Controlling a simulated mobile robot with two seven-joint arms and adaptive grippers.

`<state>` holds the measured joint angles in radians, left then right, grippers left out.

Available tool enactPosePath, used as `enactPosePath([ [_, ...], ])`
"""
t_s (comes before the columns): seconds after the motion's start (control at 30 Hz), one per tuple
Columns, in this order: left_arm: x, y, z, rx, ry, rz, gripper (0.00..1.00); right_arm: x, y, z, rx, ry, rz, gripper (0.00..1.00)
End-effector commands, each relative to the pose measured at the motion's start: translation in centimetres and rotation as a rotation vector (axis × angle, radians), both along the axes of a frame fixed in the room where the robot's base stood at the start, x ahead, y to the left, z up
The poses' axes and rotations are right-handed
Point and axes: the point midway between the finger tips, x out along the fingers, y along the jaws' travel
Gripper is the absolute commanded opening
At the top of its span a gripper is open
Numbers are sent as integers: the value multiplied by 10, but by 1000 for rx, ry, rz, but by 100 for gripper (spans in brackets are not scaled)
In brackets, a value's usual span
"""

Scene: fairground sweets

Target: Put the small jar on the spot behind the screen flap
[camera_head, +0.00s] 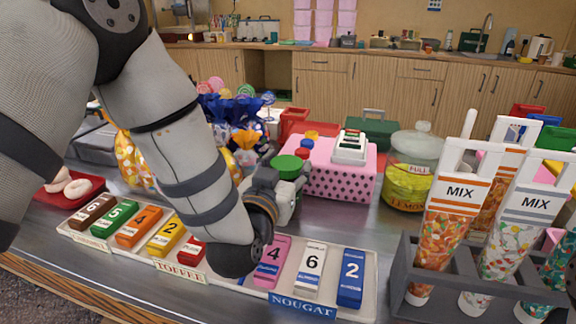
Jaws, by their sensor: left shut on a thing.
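My left arm comes in from the upper left across the counter. My left gripper (289,190) is in front of the pink polka-dot box and is shut on a small jar with a green lid (287,164). The lid shows above the fingers; most of the jar's body is hidden by the gripper. I cannot make out a screen flap or the spot behind it; my arm covers part of the counter. My right gripper is not in view.
A pink polka-dot box (340,183) with a small white-and-green item stands behind the gripper. A lemon sweets jar (411,170) is to its right. A grey rack (408,275) holds MIX bags at right. Trays of coloured bars (360,300) line the front. Bare counter (335,215) lies between.

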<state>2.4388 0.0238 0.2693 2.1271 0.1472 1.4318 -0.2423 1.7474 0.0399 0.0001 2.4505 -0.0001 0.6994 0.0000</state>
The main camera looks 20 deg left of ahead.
Motion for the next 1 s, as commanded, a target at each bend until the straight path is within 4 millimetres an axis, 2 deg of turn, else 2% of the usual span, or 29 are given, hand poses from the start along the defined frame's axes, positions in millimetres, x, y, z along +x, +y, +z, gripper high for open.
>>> enactPosePath([
  [0.17, -1, 0, 3, 0, -3, 0, 0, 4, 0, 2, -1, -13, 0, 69],
  [0.2, -1, 0, 3, 1, -1, 0, 57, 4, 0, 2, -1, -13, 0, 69],
  [0.57, -2, 0, 6, 0, -4, 0, 59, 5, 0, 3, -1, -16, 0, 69],
  [0.63, -9, 0, 7, 1, -3, -1, 59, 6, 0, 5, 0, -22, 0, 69],
  [1.0, -87, 1, 12, 2, -5, -2, 59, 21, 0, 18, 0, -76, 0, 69],
])
